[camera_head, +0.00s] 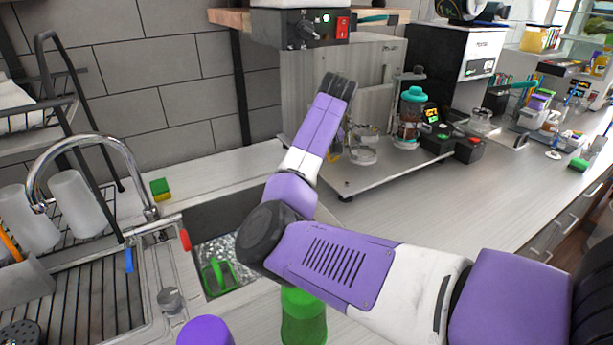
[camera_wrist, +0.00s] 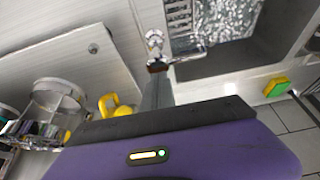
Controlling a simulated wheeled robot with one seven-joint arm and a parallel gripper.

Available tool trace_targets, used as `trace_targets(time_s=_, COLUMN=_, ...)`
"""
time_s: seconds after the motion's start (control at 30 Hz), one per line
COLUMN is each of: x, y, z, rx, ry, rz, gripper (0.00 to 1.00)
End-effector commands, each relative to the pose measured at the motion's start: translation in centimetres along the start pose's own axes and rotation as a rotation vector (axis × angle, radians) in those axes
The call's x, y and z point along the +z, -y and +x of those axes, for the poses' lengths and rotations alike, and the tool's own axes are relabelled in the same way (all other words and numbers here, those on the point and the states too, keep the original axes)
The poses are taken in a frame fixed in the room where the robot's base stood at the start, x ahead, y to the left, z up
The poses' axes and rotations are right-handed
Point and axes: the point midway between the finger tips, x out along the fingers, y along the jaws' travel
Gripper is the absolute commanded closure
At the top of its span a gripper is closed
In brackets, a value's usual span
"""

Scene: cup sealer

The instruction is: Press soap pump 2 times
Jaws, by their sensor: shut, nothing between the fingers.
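My gripper (camera_wrist: 157,70) shows in the wrist view as a narrow grey shape with its fingers together and nothing between them. A shiny, pale pump-like top (camera_wrist: 154,40), which looks like the soap pump, stands just beyond the fingertips, between the sink and a flat white board. Whether the fingertips touch it I cannot tell. In the head view my purple forearm covers this spot, and the pump and fingers cannot be made out there.
The sink (camera_head: 207,292) lies left of my arm, with a green-yellow sponge (camera_head: 160,188) behind it. The cup-sealer platform (camera_head: 385,172) holds glass jars, and a yellow object (camera_wrist: 117,106) is close to my gripper. A green bottle (camera_head: 303,318) stands in front. The right counter has free room.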

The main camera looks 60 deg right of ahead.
Motion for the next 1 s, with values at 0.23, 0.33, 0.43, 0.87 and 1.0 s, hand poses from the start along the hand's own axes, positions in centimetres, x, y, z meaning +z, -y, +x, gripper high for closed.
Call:
trace_targets(time_s=0.23, x=-0.1, y=0.0, z=0.0, rx=0.000, ry=-0.002, rz=0.000, gripper=1.00)
trace_targets(time_s=0.33, x=-0.1, y=0.0, z=-0.1, rx=0.000, ry=-0.002, rz=0.000, gripper=1.00)
trace_targets(time_s=0.43, x=-0.2, y=0.0, z=-0.4, rx=0.000, ry=-0.002, rz=0.000, gripper=1.00)
trace_targets(time_s=0.87, x=-1.7, y=0.0, z=-3.9, rx=0.001, ry=-0.002, rz=-0.001, gripper=1.00)
trace_targets(time_s=1.0, x=-2.1, y=0.0, z=-5.0, rx=0.001, ry=-0.001, rz=0.000, gripper=1.00)
